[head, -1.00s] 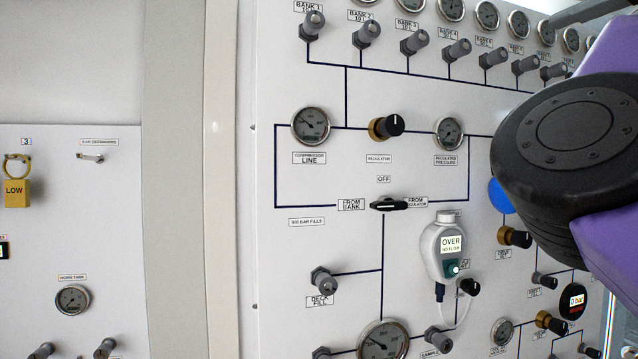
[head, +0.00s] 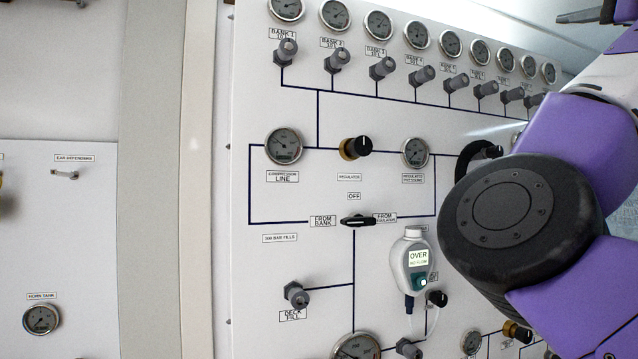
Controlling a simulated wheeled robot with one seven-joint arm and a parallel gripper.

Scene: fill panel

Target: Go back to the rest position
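My arm, with purple links and a large black round joint, fills the right side of the head view in front of the panel (head: 330,265). A grey bar-like part (head: 590,16) at the top right corner looks like part of my arm's end, but I cannot tell for sure.
A white handheld meter reading OVER (head: 411,261) hangs on the panel, left of my black joint. The FROM BANK selector (head: 357,221), regulator knob (head: 355,147) and compressor line gauge (head: 283,146) are clear of my arm. A side panel (head: 70,230) stands at left.

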